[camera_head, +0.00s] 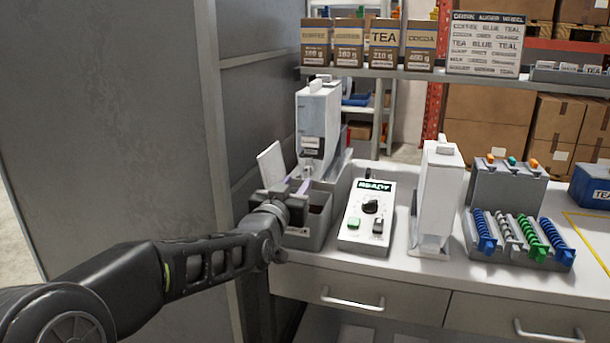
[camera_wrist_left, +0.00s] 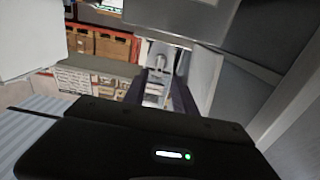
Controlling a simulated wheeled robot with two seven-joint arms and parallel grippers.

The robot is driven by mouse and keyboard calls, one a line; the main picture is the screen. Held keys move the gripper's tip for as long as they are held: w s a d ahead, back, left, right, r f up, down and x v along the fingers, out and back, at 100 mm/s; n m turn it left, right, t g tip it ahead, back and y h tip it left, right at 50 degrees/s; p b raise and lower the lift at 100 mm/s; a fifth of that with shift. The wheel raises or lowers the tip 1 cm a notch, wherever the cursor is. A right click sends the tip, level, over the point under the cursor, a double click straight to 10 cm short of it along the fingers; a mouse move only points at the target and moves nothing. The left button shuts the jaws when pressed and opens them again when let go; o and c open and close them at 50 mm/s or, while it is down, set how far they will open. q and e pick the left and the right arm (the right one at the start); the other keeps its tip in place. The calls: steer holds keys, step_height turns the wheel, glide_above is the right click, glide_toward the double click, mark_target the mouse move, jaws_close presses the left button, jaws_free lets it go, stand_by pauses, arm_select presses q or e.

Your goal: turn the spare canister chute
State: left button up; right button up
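A tall white canister (camera_head: 318,120) with a dark label stands in the dispenser at the back left. Its small chute (camera_head: 307,171) is at its lower front. My left gripper (camera_head: 295,187) is just in front of that chute, above a grey bin, with its fingers apart. In the left wrist view the two fingers (camera_wrist_left: 160,92) are spread, with pale parts seen between them; I cannot tell whether they touch the chute. A second white canister (camera_head: 439,190) stands upright on the counter, right of the control box. My right gripper is not in view.
A grey bin (camera_head: 312,236) sits under my left gripper, with a pale raised panel (camera_head: 271,165) beside it. A control box (camera_head: 366,215) with a dial stands to its right. Further right is a rack of coloured augers (camera_head: 520,245). A tall grey cabinet wall (camera_head: 110,120) bounds the left.

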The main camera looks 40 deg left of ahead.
mark_target(306, 172)
arm_select(q)
steer(key=p+x, duration=0.1)
steer(key=x, duration=0.5)
steer(key=shift+w+a, duration=0.15)
steer(key=shift+w, duration=0.05)
jaws_close()
stand_by(0.4)
